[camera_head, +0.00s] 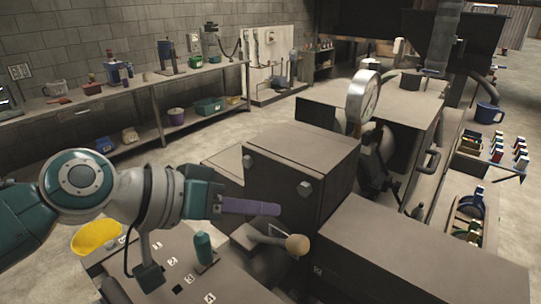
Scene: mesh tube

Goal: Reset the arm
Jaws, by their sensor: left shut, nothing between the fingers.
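My left arm comes in from the left, with a teal and grey wrist. My left gripper (272,209) points right, with its purple fingers together and nothing visible between them. It is in front of the brown metal block (300,175) of a machine and above a lever with a round tan knob (297,245). I cannot tell whether the fingers touch the block. My right gripper is not in view.
A teal cylinder (204,249) stands on the panel (225,285) below my wrist. A yellow bowl-shaped thing (97,236) is partly behind my arm. A long brown housing (420,255) fills the lower right. A workbench (125,97) lines the back wall, with open floor before it.

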